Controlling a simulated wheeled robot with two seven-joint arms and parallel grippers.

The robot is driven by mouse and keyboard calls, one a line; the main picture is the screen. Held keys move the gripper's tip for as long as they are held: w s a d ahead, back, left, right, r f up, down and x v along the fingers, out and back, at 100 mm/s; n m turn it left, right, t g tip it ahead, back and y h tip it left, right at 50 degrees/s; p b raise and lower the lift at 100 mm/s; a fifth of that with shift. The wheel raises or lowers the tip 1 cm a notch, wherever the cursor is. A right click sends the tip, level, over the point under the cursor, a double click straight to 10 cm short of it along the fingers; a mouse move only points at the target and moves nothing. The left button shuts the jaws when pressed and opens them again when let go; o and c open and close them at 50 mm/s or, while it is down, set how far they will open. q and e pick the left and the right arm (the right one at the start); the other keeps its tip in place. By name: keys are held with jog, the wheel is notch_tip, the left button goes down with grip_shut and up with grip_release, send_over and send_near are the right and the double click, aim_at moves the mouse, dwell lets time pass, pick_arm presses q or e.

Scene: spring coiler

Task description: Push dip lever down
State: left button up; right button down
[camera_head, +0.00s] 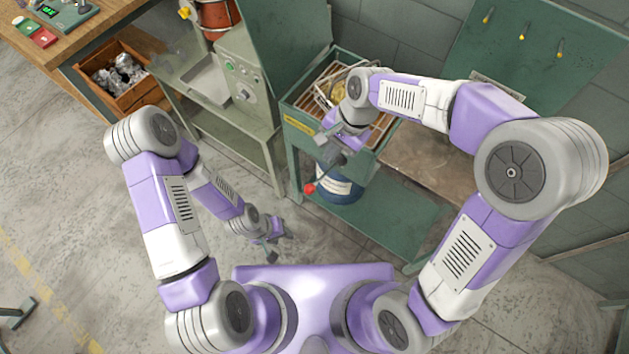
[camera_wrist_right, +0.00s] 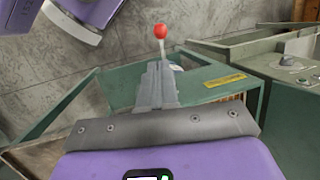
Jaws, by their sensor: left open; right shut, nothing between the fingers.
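The dip lever shows by its red ball knob (camera_head: 309,188) and thin rod, which sticks out in front of the green tank (camera_head: 300,140) with the yellow label. In the right wrist view the red knob (camera_wrist_right: 160,31) stands just beyond my fingertips, with a short piece of the rod below it. My right gripper (camera_head: 333,158) is shut and empty, close to the lever at the tank's front; I cannot tell whether it touches the rod. Its closed fingers (camera_wrist_right: 157,75) point toward the knob. My left gripper (camera_head: 274,248) is open and empty, low over the floor, away from the lever.
A wire rack (camera_head: 322,88) sits in the tank, partly behind my right arm. A blue drum (camera_head: 342,185) stands beneath the tank. A green machine with a control panel (camera_head: 243,85) stands to the left. A wooden crate (camera_head: 140,97) lies further left. The floor (camera_head: 80,200) at left is mostly clear.

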aim_at(311, 187)
dwell(0.3)
pick_arm(q)
notch_tip(311, 187, down, 4)
jog(key=b, duration=0.4)
jog(key=shift+f, duration=0.1)
pick_arm(e)
jog(key=x, duration=1.4)
